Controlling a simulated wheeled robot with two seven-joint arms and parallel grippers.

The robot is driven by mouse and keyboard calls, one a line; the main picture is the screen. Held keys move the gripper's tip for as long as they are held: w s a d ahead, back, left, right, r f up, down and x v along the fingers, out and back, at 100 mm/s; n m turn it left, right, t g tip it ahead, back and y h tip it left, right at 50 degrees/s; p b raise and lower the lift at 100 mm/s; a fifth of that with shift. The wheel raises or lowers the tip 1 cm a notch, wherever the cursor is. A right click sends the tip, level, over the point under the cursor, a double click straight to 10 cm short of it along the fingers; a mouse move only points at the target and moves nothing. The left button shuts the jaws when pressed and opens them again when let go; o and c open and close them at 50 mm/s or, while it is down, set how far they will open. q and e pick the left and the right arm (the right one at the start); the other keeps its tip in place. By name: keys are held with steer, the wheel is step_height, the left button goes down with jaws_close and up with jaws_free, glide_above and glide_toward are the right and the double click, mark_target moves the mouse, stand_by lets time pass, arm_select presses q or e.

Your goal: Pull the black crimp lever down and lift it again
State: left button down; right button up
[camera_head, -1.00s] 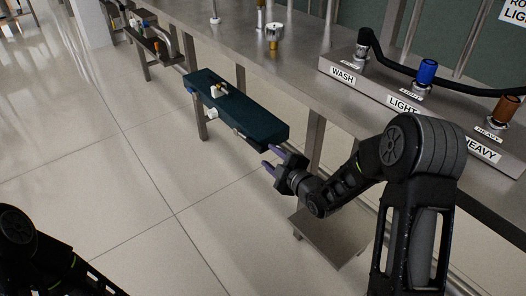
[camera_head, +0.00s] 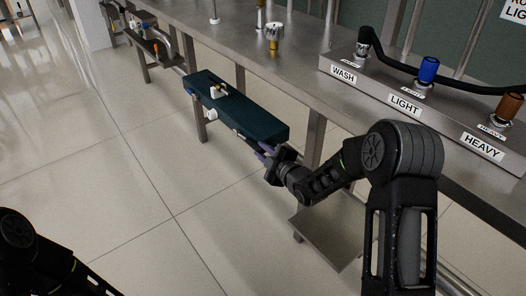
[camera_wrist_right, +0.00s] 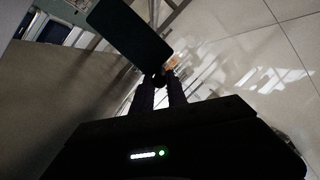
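A dark green box-shaped unit (camera_head: 240,108) is mounted beside the bench. The black crimp lever is hard to make out; a dark end piece (camera_wrist_right: 159,79) shows at the fingertips in the right wrist view, below the unit's dark panel (camera_wrist_right: 130,30). Contact cannot be told. Only part of my left arm shows at lower left; its gripper is out of view.
The steel bench (camera_head: 310,95) runs along the right, carrying a panel of labelled valves (camera_head: 404,103) and a black hose. A low steel plate (camera_head: 328,238) lies below my right arm. The tiled floor (camera_head: 140,190) to the left is clear.

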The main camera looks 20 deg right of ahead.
jaws_close()
stand_by(0.8)
step_height(320, 180, down, 4)
steer(key=t+b, duration=0.2)
steer(key=b, duration=0.8)
steer(key=shift+t+y, duration=0.3)
steer(key=shift+r, duration=0.1)
steer(key=o, duration=0.6)
jaws_free()
